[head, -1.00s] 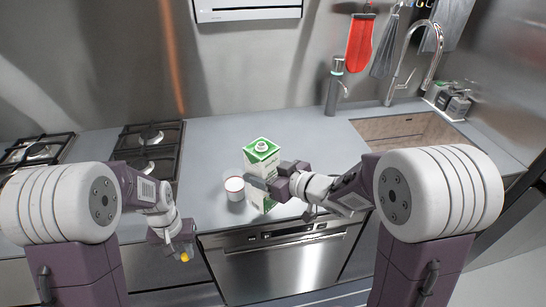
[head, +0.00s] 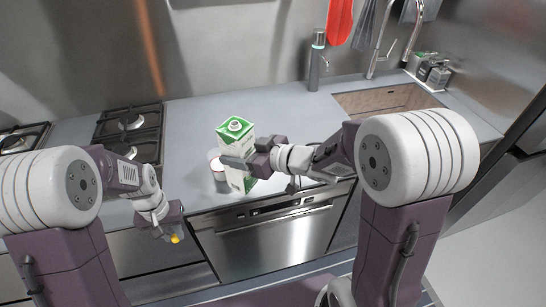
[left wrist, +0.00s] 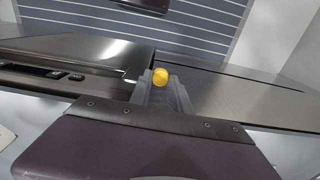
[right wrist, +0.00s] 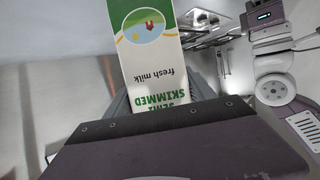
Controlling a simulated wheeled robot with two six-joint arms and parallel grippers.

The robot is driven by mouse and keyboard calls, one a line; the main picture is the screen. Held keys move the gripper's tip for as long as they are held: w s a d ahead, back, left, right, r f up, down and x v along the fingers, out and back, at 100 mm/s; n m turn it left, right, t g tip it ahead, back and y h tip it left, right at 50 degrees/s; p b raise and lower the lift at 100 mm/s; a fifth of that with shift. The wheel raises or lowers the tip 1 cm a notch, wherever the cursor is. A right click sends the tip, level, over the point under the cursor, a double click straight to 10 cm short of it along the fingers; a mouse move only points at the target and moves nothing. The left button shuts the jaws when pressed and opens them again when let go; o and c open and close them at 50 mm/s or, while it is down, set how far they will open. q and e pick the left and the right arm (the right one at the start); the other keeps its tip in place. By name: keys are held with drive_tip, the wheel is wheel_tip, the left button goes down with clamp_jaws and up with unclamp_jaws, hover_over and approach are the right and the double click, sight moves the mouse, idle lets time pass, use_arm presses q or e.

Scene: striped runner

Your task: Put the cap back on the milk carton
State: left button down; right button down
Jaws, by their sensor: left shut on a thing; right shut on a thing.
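The green and white milk carton (head: 237,140) stands upright on the counter near its front edge, its round spout (head: 236,125) uncovered on top. My right gripper (head: 252,163) is shut on the carton from the right; the right wrist view shows the printed carton (right wrist: 155,60) between the fingers. My left gripper (head: 172,232) is shut on the yellow cap (head: 175,239), in front of the counter and lower left of the carton. The left wrist view shows the cap (left wrist: 160,76) at the fingertips.
A white cup or tub (head: 217,168) stands just left of the carton. The gas hob (head: 130,125) is at the left, and the sink (head: 385,98) and a bottle (head: 317,60) are at the back right. The counter behind the carton is clear.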

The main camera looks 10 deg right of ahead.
use_arm(q)
drive_tip(key=shift+r+p, duration=0.6)
drive_tip(key=shift+r, duration=0.1)
drive_tip(key=shift+r+p, duration=0.35)
use_arm(e)
drive_tip(key=w+d+r+m+t+h, duration=0.1)
drive_tip(key=w+d+r+m+h, duration=0.1)
drive_tip(key=d, duration=0.9)
drive_tip(key=w+d+r+m+t+h, duration=0.1)
drive_tip(key=w+d+r+m, duration=0.1)
drive_tip(key=d, duration=0.9)
drive_tip(key=shift+w+r+t+h, duration=0.15)
drive_tip(key=shift+r+t+h, duration=0.25)
drive_tip(key=shift+r, duration=0.5)
drive_tip(key=shift+d, duration=0.1)
